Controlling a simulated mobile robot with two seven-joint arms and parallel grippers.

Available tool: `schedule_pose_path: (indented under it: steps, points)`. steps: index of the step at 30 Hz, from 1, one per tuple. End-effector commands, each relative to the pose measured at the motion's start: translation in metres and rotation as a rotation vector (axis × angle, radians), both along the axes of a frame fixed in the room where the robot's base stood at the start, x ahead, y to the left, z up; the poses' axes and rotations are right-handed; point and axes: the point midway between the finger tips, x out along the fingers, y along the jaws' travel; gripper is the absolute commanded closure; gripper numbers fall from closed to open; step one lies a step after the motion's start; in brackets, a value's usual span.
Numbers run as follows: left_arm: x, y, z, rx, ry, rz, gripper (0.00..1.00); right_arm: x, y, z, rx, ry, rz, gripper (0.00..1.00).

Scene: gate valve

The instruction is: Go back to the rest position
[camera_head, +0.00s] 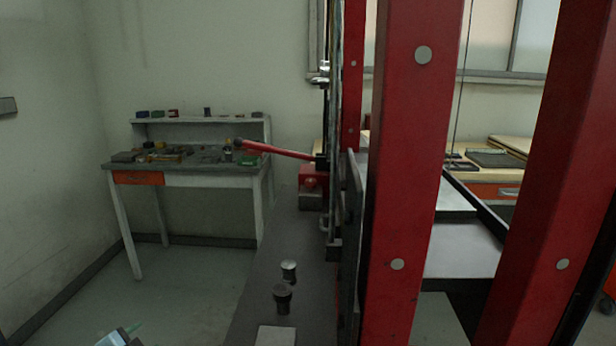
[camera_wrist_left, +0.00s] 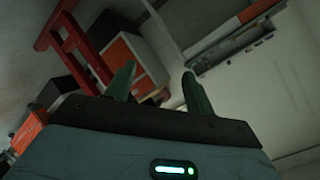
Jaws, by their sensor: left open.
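My left gripper (camera_wrist_left: 159,72) shows in the left wrist view with its two green fingers apart and nothing between them. It is open and empty, tilted against the room, and touches nothing that I can see. In the head view, only a small pale part of my left arm end (camera_head: 120,337) shows at the bottom left edge, clear of the bench. My right gripper is in neither view. A gate valve cannot be made out for certain.
Red steel posts (camera_head: 410,150) stand close on the right. A grey bench (camera_head: 262,290) runs beside them, with a red lever (camera_head: 280,151) at its far end. A white-legged worktable (camera_head: 187,172) stands at the back left. Floor (camera_head: 180,280) between is clear.

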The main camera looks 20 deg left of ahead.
Motion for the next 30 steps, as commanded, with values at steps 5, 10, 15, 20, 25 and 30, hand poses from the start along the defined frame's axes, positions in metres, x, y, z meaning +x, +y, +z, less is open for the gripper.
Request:
schedule_pose_path:
  steps: [5,10,15,20,25,30]
  points:
    - [-0.046,-0.064,-0.063,-0.121,0.078,-0.032,0.46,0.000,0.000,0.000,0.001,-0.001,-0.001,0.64]
    - [-0.107,-0.138,-0.117,-0.267,0.160,-0.049,0.46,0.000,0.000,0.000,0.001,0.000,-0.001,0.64]
    - [-0.178,-0.217,-0.151,-0.430,0.236,-0.040,0.46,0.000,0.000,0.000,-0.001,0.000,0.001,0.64]
    - [-0.242,-0.285,-0.162,-0.585,0.295,-0.002,0.46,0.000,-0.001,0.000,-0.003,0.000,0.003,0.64]
    - [-0.293,-0.338,-0.157,-0.713,0.334,0.056,0.46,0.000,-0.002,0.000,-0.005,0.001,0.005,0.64]
    - [-0.320,-0.369,-0.142,-0.798,0.345,0.105,0.46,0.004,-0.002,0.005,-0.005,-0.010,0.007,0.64]
